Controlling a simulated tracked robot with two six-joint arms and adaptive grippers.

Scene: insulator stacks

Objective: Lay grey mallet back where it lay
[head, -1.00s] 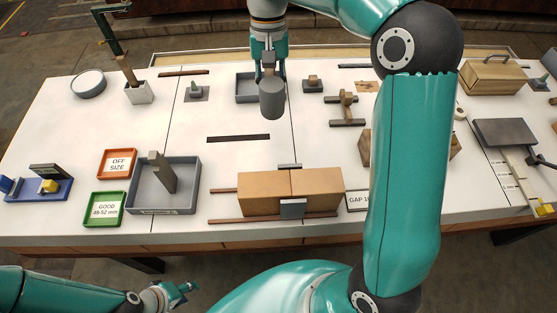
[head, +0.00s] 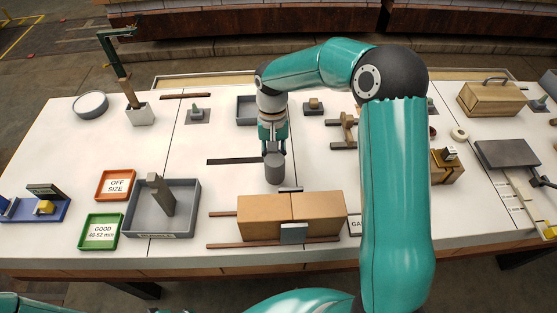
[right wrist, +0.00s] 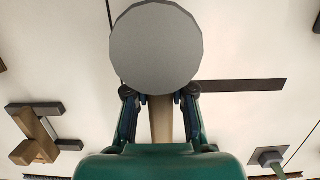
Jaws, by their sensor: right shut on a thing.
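The grey mallet (head: 274,169) has a cylindrical grey head and a light wooden handle. My right gripper (head: 272,148) is shut on the handle, with the head hanging toward the near side. In the head view the mallet is just behind the cardboard-coloured blocks and right of a dark flat strip (head: 236,161). In the right wrist view the round grey face of the mallet head (right wrist: 155,48) fills the top middle, and the handle runs between the fingers (right wrist: 161,95). Its height over the table is hard to tell. My left gripper is out of the picture.
Two tan blocks (head: 292,206) in a clamp lie close in front of the mallet. A grey tray (head: 164,226) with an upright piece stands left. A small grey tray (head: 241,120) is behind the gripper. White table is clear around the dark strip.

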